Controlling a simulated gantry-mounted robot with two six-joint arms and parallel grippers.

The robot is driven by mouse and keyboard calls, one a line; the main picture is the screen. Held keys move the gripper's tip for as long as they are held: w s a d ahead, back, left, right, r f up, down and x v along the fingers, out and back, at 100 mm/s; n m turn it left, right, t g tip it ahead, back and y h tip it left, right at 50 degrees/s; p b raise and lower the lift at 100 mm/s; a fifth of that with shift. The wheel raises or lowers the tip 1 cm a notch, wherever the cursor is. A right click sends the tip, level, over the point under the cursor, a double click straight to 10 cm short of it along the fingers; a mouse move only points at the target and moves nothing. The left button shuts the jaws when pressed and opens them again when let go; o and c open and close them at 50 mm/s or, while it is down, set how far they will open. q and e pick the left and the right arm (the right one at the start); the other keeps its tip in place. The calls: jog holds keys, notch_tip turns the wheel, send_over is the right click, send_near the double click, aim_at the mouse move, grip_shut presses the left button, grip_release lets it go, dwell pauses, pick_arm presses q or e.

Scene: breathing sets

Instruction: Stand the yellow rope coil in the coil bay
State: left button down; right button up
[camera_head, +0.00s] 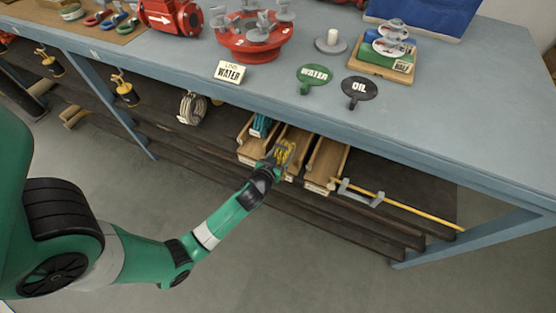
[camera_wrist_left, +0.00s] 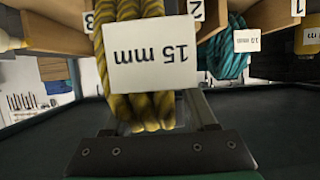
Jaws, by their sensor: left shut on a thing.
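The yellow rope coil (camera_head: 285,150) is gripped by my left gripper (camera_head: 278,160) at the front of the wooden coil bays (camera_head: 322,165) on the shelf under the bench. In the left wrist view the yellow coil (camera_wrist_left: 129,66) fills the middle, with a white "15 mm" tag (camera_wrist_left: 150,55) that reads upside down. It lies between the bay labels 3 and 2. The gripper jaws (camera_wrist_left: 160,115) are partly hidden by the coil and tag. I cannot tell how far the coil is inside a bay. My right gripper is out of view.
A teal coil (camera_head: 261,125) with its own tag stands in a neighbouring bay; it also shows in the left wrist view (camera_wrist_left: 228,50). A pale coil (camera_head: 192,108) is farther left. A yellow rod (camera_head: 410,208) lies right of the bays. The bench top (camera_head: 460,110) overhangs the shelf.

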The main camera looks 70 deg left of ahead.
pick_arm(q)
jog(key=w+a, duration=0.1)
jog(key=w+a+b, duration=0.1)
jog(key=w+a, duration=0.1)
jog(key=shift+w+a+f, duration=0.2)
jog(key=shift+w+a, duration=0.05)
jog(key=r+b+x, duration=0.2)
jog(key=b+x, duration=0.6)
jog(key=x, duration=0.2)
jog(key=shift+w+a, duration=0.4)
jog(key=shift+w, duration=0.1)
jog(key=shift+c, duration=0.6)
grip_release()
jog(key=shift+f, duration=0.1)
